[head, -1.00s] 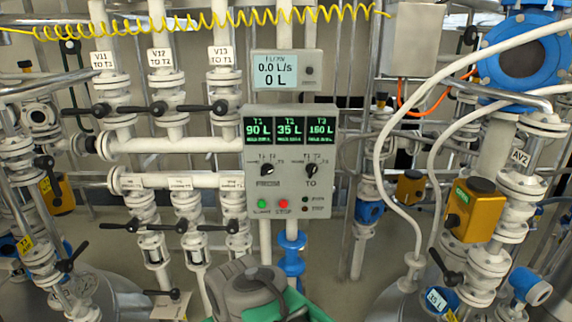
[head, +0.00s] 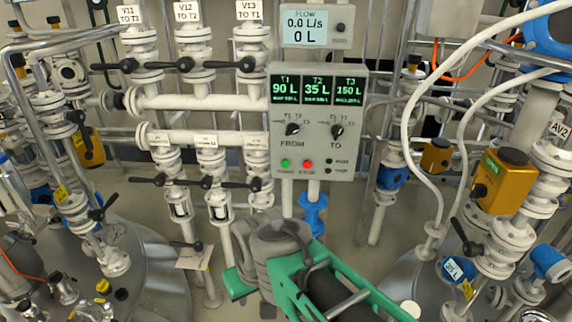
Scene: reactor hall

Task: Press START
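The grey control panel (head: 360,112) faces me in the upper middle. Its green button (head: 285,163), with a blurred label, sits at the lower left beside the red button (head: 307,163). Above them are the FROM knob (head: 292,129) and TO knob (head: 337,130); I cannot tell their exact settings. The green screens read T1 90 L, T2 35 L and what looks like T3 150 L. The flow meter (head: 304,25) above reads 0.0 L/s and 0 L. Nothing touches the buttons. I cannot make out my gripper in this view.
Valves labelled V11, V12 and V13 (head: 250,64) stand left of the panel, with more levered valves below. White hoses (head: 389,140) and a yellow actuator (head: 503,180) are at right. The panel's front is unobstructed.

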